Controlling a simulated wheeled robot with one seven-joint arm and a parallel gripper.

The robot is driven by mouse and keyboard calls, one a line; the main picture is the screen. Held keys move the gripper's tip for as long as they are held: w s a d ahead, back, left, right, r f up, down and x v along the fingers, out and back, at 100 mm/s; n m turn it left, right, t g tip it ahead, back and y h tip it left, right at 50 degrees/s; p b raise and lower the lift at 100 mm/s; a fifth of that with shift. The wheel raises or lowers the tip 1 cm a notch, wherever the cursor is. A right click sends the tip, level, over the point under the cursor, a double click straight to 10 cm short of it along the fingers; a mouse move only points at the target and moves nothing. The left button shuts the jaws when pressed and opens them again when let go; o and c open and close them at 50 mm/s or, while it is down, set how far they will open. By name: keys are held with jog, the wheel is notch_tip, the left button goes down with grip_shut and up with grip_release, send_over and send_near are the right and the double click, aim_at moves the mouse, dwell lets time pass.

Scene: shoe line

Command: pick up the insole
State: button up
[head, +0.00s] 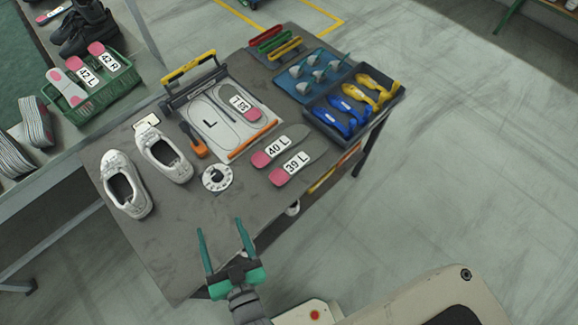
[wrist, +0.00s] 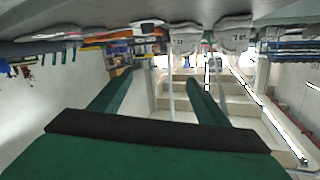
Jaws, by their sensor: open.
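Two grey insoles with pink heels lie side by side on the grey table, labelled 40 L (head: 284,146) and 39 L (head: 298,165). Another insole (head: 239,103), its label turned around, lies on a white board marked L (head: 205,132). Insoles labelled 42 L (head: 86,77) and 42 R (head: 104,60) rest in a green basket (head: 100,97) on the left. My gripper (head: 219,226) is open and empty near the table's front edge, apart from every insole. Its green fingers also show in the wrist view (wrist: 158,80), where no insole is clear.
White shoes (head: 125,185) stand at the table's left, with a round white dial (head: 217,178) and an orange-handled tool (head: 197,145) nearby. A dark tray (head: 352,103) of blue and yellow pieces stands at the right. The table's front part is clear.

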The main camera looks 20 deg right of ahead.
jog(key=w+a+r+n+g+y, duration=0.1)
jog(key=w+a+r+n+y, duration=0.55)
jog(key=w+r, duration=0.55)
jog(key=w+a+r+n+g+y, duration=0.1)
jog(key=w+a+r+n+y, duration=0.65)
jog(key=w, duration=0.55)
jog(key=n+g+h, duration=1.1)
jog(key=g+h, duration=0.3)
jog(key=g, duration=0.1)
send_near(283, 173)
jog(key=f, duration=0.8)
jog(key=shift+s, duration=0.2)
